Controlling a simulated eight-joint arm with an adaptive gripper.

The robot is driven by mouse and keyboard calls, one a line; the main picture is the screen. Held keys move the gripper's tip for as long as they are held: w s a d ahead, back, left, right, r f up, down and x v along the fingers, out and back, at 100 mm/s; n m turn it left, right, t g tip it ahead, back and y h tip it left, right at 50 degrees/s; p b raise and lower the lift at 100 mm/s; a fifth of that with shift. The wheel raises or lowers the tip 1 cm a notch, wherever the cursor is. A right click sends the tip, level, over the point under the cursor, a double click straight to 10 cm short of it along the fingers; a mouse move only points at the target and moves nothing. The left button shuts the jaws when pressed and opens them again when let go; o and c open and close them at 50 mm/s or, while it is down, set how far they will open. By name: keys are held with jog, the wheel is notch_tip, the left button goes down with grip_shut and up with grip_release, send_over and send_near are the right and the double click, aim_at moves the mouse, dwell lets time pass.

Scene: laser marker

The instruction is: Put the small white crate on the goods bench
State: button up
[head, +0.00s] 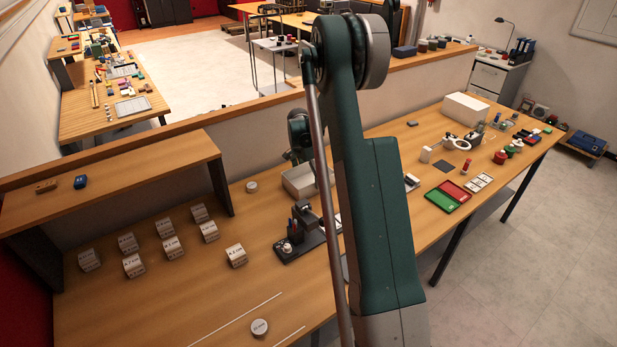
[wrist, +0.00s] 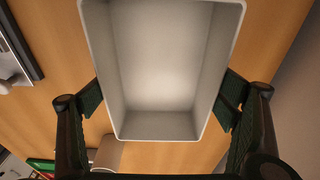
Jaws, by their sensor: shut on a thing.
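The small white crate (head: 296,182) is an open, empty box near the back of the long wooden table, partly hidden behind my arm in the head view. In the wrist view the crate (wrist: 165,125) fills the middle, open side toward the camera. My gripper (wrist: 160,100) is shut on the crate, with dark ribbed finger pads against its left and right walls. In the head view my gripper (head: 299,150) is small and partly covered. Whether the crate touches the table cannot be told. No label shows which bench is the goods bench.
A black laser marker stand (head: 304,235) is just in front of the crate. Several labelled white blocks (head: 165,228) stand at left, below a raised shelf (head: 120,180). A larger white box (head: 465,108) sits far right. A cluttered wooden bench (head: 100,125) stands beyond the low partition.

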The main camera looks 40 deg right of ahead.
jog(key=o, duration=1)
jog(key=shift+c, duration=0.2)
jog(key=shift+r, duration=0.1)
notch_tip(320, 180, up, 12)
jog(key=a, duration=0.1)
jog(key=shift+a, duration=0.4)
